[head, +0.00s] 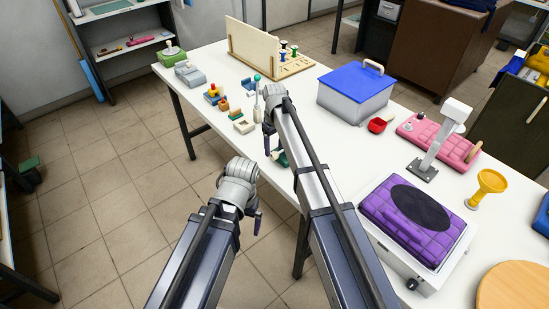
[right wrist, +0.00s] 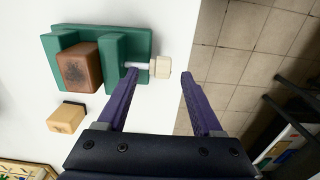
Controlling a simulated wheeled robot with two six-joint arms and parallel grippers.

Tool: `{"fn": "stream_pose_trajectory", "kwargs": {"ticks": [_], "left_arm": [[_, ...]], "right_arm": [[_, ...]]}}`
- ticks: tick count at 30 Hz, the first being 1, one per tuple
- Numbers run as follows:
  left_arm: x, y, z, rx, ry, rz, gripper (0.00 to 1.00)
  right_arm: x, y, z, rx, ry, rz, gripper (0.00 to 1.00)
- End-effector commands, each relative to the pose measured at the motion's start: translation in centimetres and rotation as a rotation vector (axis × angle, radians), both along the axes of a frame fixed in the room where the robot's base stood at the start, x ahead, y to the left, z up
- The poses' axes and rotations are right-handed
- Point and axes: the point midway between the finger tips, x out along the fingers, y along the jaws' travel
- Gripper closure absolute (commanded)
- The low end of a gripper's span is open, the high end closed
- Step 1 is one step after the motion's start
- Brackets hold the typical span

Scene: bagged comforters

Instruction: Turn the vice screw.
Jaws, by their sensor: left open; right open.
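The green vice (right wrist: 97,43) lies on the white table in the right wrist view, with a brown wooden block (right wrist: 78,67) between its jaws. Its screw ends in a pale knob (right wrist: 160,67) near the table edge. My right gripper (right wrist: 158,73) is open, with its purple fingertips on either side of the knob; I cannot tell whether they touch it. In the head view, a bit of the green vice (head: 281,157) shows beside my right gripper (head: 268,145), mostly hidden by my arm. My left gripper (head: 257,221) is open and empty, over the floor in front of the table.
A small pale wooden block (right wrist: 66,117) lies near the vice.

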Motion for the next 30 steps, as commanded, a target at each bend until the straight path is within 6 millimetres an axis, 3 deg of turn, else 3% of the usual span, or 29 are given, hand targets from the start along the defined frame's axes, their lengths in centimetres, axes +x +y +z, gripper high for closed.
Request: {"fn": "stream_pose_trajectory", "kwargs": {"ticks": [1, 6, 17, 30], "left_arm": [[0.0, 0.0, -1.4, 0.0, 0.0, 0.0, 0.0], [0.0, 0.0, -3.0, 0.0, 0.0, 0.0, 0.0], [0.0, 0.0, -3.1, 0.0, 0.0, 0.0, 0.0], [0.0, 0.0, -3.1, 0.0, 0.0, 0.0, 0.0]], "right_arm": [[0.0, 0.0, -1.4, 0.0, 0.0, 0.0, 0.32], [0.0, 0.0, -3.0, 0.0, 0.0, 0.0, 0.32], [0.0, 0.0, -3.1, 0.0, 0.0, 0.0, 0.32], [0.0, 0.0, -3.1, 0.0, 0.0, 0.0, 0.82]]}}
